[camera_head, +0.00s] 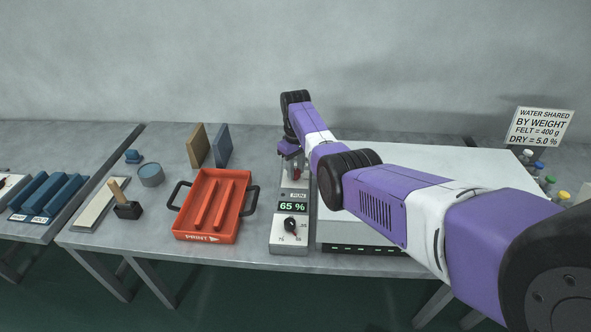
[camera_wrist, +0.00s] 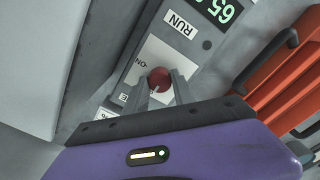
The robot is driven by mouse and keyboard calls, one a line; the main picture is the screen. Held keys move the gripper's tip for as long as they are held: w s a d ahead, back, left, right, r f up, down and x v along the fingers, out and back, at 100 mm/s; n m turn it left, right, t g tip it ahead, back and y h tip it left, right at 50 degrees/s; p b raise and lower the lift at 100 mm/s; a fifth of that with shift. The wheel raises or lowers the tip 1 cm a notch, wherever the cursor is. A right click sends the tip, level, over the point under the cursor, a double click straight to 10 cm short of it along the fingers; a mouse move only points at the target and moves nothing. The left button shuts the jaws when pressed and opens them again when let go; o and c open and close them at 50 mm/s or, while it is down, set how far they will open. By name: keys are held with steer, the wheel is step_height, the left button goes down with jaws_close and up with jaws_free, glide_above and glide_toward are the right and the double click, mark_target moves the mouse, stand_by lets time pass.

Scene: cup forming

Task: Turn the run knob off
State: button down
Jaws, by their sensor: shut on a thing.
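The run knob (camera_wrist: 159,77) is a round red knob on a pale plate of the control panel, seen in the wrist view. In the head view my gripper (camera_head: 291,174) is at the far end of the control panel (camera_head: 290,247).
The panel has a 65 % display (camera_head: 293,206) and a black dial (camera_head: 290,224) nearer the front. A red-orange tray (camera_head: 205,237) with black handles stands to the left. A large white-topped box (camera_head: 440,165) stands close on the right, under my arm.

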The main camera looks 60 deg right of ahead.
steer(key=c, duration=1.1)
jaws_free()
steer(key=shift+o, duration=0.2)
steer(key=shift+r, duration=3.95)
